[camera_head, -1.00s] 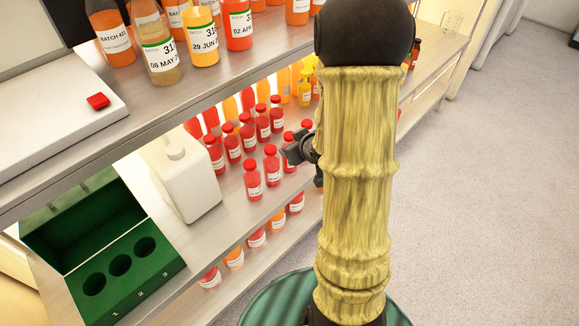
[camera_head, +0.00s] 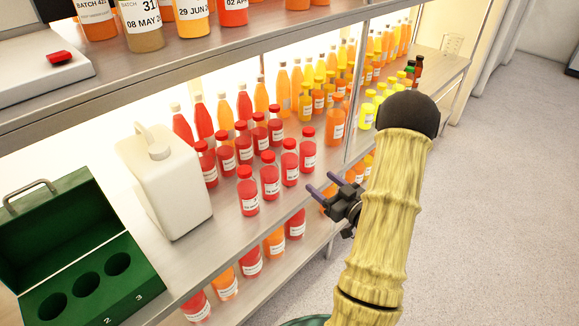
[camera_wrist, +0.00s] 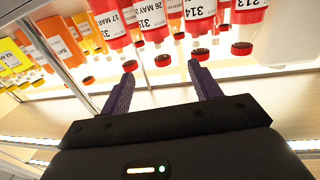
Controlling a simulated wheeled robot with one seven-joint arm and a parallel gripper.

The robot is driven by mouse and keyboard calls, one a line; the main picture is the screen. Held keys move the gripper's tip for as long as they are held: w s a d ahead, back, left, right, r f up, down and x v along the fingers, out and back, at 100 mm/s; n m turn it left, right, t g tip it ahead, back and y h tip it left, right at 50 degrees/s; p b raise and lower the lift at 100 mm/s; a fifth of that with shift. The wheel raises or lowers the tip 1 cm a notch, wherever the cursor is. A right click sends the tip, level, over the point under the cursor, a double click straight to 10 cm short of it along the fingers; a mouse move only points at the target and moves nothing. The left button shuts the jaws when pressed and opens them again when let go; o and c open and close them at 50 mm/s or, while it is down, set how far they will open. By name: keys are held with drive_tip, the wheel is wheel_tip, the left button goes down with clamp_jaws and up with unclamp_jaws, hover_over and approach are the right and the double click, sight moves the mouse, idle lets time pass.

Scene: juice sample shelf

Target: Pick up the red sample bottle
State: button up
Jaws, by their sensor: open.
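Several red sample bottles with red caps and white labels stand upright in rows on the middle shelf. The front row in the head view runs from a near bottle (camera_head: 248,196) to one farther right (camera_head: 308,152). My gripper (camera_head: 321,183) is open and empty, just in front of the shelf and right of this row. In the wrist view the bottles appear upside down. One labelled 315 (camera_wrist: 197,14) and one labelled 319 (camera_wrist: 151,17) are beyond the open purple fingers (camera_wrist: 162,70), touching neither finger. Which bottle is meant cannot be told.
A white jug (camera_head: 175,190) and an open green box (camera_head: 90,290) with holes are at left. Orange (camera_head: 336,122) and yellow bottles stand farther right. More bottles stand on the shelves above and below. A shelf post (camera_head: 353,100) rises near the gripper.

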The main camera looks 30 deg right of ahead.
sight(295, 161)
drive_tip(key=b+x, duration=0.1)
drive_tip(key=x, duration=1.1)
drive_tip(key=shift+w, duration=0.15)
drive_tip(key=shift+f+b+x, duration=0.1)
drive_tip(key=shift+b+x, duration=0.15)
drive_tip(key=shift+x, duration=1.05)
drive_tip(key=shift+f+b+x, duration=0.15)
drive_tip(key=shift+b+x, duration=0.05)
drive_tip(key=shift+x, duration=1.1)
drive_tip(key=shift+d, duration=0.15)
drive_tip(key=c, duration=0.9)
